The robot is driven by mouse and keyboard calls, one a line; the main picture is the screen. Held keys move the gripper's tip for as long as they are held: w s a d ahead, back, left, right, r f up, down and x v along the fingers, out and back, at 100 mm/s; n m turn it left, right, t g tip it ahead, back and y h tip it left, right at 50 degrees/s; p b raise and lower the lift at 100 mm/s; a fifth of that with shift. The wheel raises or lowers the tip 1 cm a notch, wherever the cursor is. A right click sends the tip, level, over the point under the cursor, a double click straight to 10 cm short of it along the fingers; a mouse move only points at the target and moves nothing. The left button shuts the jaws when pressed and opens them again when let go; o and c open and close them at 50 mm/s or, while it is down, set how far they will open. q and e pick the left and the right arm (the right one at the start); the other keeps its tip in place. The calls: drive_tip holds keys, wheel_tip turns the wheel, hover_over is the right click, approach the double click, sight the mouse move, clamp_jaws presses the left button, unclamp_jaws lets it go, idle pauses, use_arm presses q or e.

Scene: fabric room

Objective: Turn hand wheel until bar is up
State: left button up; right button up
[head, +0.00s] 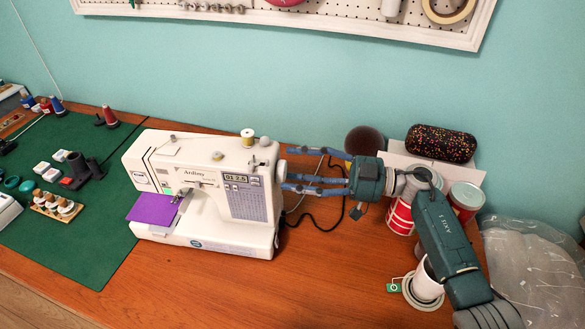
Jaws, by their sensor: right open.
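The white sewing machine (215,195) stands on the wooden table. Its hand wheel (282,171) is a small pale knob on the machine's right end. My right gripper (288,170) comes from the right with its blue fingers apart, one behind and one in front of the hand wheel. I cannot tell whether the fingers touch the wheel. The needle bar (178,196) area is on the machine's left side, too small to tell the bar's height. A purple cloth (153,208) lies under it. My left gripper is not in view.
Red-and-white cans (400,217), a speckled case (441,143), a dark round object (364,141) and a white mug (428,281) surround my right arm. A clear bag (535,265) lies at the right. A green mat (75,235) with spools is at the left. The table front is clear.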

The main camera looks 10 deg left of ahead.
drive_tip(key=shift+a, duration=0.5)
drive_tip(key=shift+c, duration=0.3)
drive_tip(key=shift+w, duration=0.1)
drive_tip(key=c, duration=1.1)
drive_tip(key=shift+r, duration=0.1)
